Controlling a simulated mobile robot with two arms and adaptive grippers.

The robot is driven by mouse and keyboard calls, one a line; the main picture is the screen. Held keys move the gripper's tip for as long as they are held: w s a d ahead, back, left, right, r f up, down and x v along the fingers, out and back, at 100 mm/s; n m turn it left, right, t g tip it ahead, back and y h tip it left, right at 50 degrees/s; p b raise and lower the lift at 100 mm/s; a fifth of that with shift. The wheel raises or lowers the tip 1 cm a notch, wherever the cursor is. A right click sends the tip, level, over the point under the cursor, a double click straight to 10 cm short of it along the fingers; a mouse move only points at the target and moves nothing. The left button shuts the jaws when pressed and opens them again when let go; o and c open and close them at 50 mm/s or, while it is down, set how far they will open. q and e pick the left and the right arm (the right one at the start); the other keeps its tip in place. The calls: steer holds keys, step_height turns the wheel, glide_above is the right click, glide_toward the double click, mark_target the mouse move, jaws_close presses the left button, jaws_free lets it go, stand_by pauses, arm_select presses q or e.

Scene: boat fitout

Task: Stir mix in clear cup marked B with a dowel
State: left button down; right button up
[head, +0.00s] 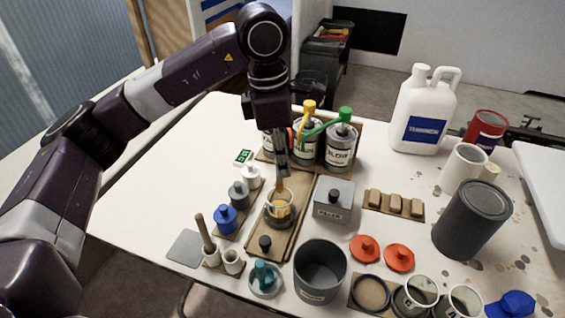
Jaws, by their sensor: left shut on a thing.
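My left gripper (282,163) points down over the middle of the table, shut on a thin wooden dowel (279,184). The dowel's lower end is inside a clear cup (292,207) with an amber mix (279,212) in it. The cup stands on a brown wooden board (285,243). I cannot read a mark on this cup. Two more clear cups stand in a holder at the front right, one at its middle (415,293) and one at its right end (458,303). My right gripper is not in view.
Pump-topped cans (341,147) stand close behind the gripper. A grey filler box (333,200) is right of the cup, small bottles (226,218) left. A dark open pot (320,270) stands in front. A white jug (423,112) and dark canister (472,218) are at right. Bare tabletop lies at far left.

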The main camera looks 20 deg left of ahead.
arm_select(q)
steer(key=shift+r, duration=0.1)
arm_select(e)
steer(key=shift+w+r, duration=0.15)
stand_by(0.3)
arm_select(q)
step_height(320, 180, up, 4)
steer(key=p, duration=0.2)
steer(key=shift+p, duration=0.3)
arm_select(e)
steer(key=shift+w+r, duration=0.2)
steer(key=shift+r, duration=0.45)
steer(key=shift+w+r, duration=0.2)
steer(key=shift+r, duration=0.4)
